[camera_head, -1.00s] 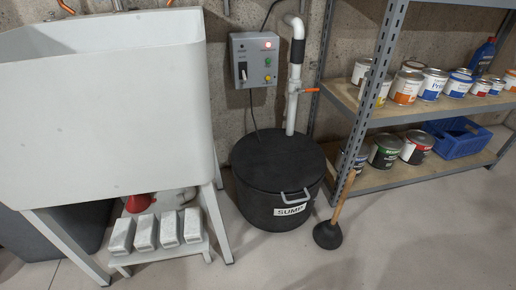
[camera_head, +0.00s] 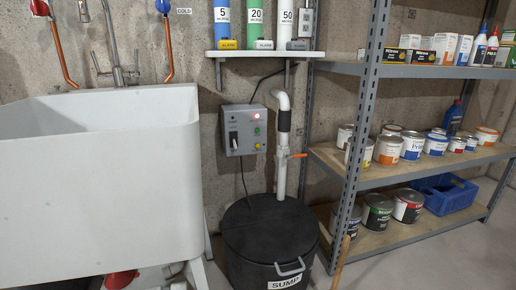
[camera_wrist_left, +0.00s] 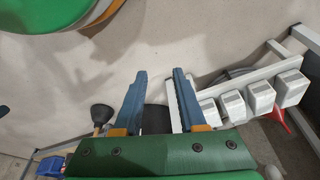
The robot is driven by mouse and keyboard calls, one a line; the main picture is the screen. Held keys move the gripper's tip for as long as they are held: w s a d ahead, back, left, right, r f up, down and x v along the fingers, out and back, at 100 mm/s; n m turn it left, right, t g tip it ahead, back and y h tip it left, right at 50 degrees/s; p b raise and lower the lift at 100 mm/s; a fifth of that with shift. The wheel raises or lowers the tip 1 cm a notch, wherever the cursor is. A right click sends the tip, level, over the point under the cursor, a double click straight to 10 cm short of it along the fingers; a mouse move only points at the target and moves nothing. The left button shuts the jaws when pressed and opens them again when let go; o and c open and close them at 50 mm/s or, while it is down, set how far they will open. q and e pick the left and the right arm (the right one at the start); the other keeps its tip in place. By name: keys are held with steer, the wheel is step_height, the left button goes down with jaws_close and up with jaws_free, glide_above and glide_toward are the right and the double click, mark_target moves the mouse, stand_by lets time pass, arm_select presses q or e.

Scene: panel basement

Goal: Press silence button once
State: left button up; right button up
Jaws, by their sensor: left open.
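A grey control box (camera_head: 244,130) is fixed to the concrete wall above the sump in the head view. The lettering is too small to read, so I cannot tell which control is the silence button. My left gripper (camera_wrist_left: 159,73) shows only in the left wrist view; its blue fingers are apart with nothing between them. The box is not in that view. My right gripper is not in view.
A white sink (camera_head: 100,190) stands left of the box. Below the box is the black sump bin (camera_head: 265,225), with a white pipe (camera_head: 282,170) rising beside the box. A shelf with colored cylinders (camera_head: 265,55) is above. A metal rack (camera_head: 355,150) with cans stands right.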

arm_select(q)
jaws_close()
steer(key=shift+w, duration=0.1)
stand_by(1.4)
